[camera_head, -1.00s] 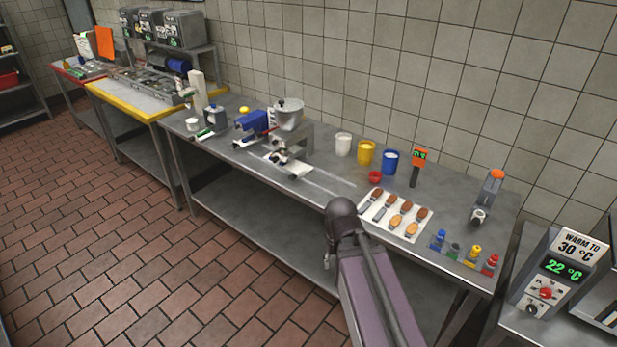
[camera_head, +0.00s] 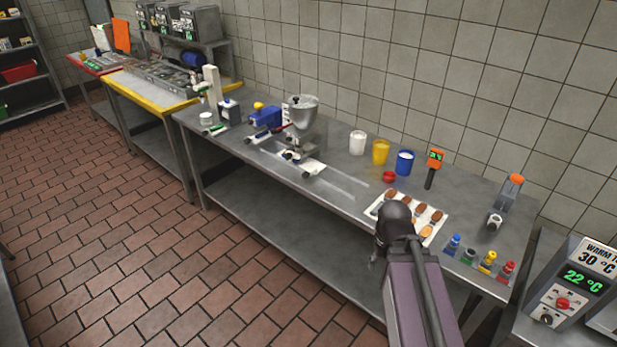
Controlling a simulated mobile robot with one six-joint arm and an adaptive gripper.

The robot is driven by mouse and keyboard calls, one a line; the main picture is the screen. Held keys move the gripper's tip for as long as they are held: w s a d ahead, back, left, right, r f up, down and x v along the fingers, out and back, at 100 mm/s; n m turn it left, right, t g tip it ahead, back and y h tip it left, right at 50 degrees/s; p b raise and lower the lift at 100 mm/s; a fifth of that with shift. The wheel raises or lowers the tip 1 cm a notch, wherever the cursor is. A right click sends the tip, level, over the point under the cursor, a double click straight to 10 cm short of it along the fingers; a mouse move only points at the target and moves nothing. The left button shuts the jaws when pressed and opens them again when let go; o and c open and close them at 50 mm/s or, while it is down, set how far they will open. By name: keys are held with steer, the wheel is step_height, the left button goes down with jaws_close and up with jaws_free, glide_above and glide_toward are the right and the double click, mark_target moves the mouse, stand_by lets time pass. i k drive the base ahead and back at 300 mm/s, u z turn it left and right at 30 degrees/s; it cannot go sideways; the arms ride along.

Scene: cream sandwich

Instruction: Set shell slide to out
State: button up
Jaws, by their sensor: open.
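A filling machine with a metal hopper (camera_head: 302,112) and a blue body (camera_head: 267,119) stands on the long steel bench. At its front a small pale carriage (camera_head: 312,167) sits on light rails running along the bench top; this looks like the shell slide, but no label is readable. The rails continue bare to the right of the carriage. My arm (camera_head: 412,280) rises at the lower right, in front of the bench and well right of the carriage. My gripper's fingers are hidden; only a small grey piece shows left of the arm.
Right of the machine stand white (camera_head: 357,143), yellow (camera_head: 381,152) and blue (camera_head: 404,162) tubs. A tray of brown shells (camera_head: 437,213) lies partly behind my arm. Coloured bottles (camera_head: 488,263) stand at the right front. The tiled floor before the bench is clear.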

mark_target(297, 161)
steer(key=u, duration=0.05)
steer(key=i, duration=1)
